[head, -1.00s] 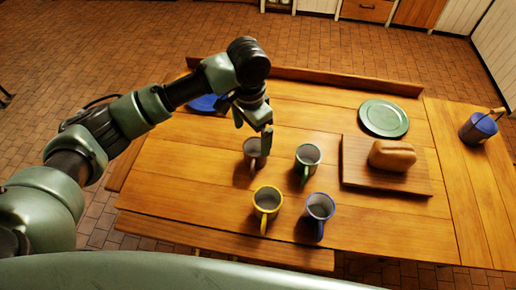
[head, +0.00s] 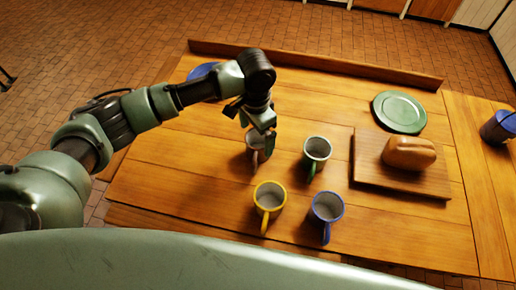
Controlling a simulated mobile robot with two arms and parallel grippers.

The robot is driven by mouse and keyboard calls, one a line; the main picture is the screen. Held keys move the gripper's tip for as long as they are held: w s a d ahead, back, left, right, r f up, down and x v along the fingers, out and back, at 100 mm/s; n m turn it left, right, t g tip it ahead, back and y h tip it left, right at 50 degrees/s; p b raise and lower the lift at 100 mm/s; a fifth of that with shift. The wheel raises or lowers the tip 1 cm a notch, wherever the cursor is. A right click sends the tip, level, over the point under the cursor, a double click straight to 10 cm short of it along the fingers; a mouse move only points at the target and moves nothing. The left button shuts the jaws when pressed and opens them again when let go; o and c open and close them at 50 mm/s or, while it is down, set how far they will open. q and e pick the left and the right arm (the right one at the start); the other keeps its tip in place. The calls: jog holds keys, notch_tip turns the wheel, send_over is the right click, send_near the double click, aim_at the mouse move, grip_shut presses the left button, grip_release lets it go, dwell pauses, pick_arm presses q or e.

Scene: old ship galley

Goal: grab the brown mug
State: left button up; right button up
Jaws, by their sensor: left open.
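The brown mug (head: 253,149) stands upright on the wooden table in the head view, left of the green mug. My left gripper (head: 258,134) is open and sits directly over the brown mug's rim, pointing down. Its fingers hide part of the mug's rim and right side. I cannot tell whether a finger touches the mug. My right gripper is not in view.
A green mug (head: 316,152), a yellow mug (head: 269,197) and a blue mug (head: 326,208) stand close by. A cutting board (head: 377,176) holds a loaf (head: 409,153). A green plate (head: 399,112) lies behind it. A blue plate (head: 203,70) is partly hidden by my arm.

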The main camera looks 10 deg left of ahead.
pick_arm(q)
jog(key=shift+a+f, duration=0.1)
jog(key=shift+f, duration=1.3)
jog(key=c, duration=1.7)
jog(key=shift+r, duration=0.1)
